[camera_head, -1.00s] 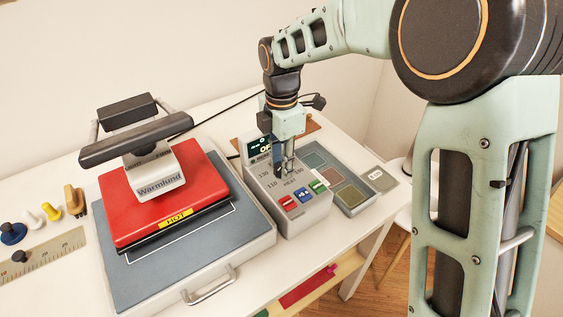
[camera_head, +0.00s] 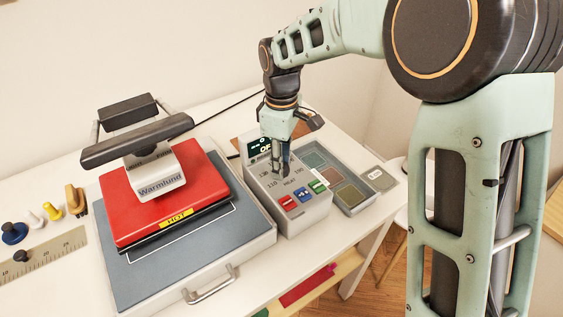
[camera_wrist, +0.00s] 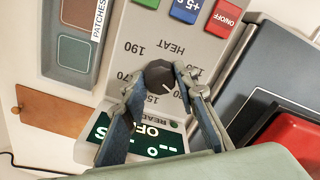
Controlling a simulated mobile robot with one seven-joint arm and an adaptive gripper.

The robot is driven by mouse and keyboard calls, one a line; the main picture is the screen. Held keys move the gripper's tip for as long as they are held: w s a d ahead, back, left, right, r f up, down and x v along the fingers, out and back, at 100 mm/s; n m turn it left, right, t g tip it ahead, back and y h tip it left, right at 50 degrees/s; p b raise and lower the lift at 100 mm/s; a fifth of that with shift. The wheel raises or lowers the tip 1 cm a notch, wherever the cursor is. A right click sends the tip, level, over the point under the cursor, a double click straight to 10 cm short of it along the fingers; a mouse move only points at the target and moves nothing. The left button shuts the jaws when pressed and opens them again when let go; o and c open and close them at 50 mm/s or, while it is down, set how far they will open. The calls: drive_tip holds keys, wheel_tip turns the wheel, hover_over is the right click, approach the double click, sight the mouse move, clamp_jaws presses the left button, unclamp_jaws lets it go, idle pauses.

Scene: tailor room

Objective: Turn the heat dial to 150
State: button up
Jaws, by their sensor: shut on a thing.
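The heat dial (camera_wrist: 159,74) is a round black knob on the sloped face of a light grey control box (camera_head: 300,217). In the wrist view the fingers of my gripper (camera_wrist: 155,84) stand on both sides of the dial and are closed on it. A white pointer mark shows on the knob, toward the lower right in that view. The 150 label lies just below the knob, partly covered, with 170 to its left and 190 at upper left. In the head view my gripper (camera_head: 281,163) reaches down onto the box and mostly hides the dial.
The display (camera_wrist: 140,135) reads OFF in part. Red, blue and green buttons (camera_head: 304,195) sit near the dial. A red heat press (camera_head: 170,205) marked HOT stands close on the left. A tray of patches (camera_head: 342,176) lies right of the box.

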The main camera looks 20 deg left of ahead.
drive_tip(key=m, duration=1.2)
idle(0.5)
drive_tip(key=o, duration=1.2)
drive_tip(key=shift+c, duration=0.2)
wheel_tip(320, 180, up, 12)
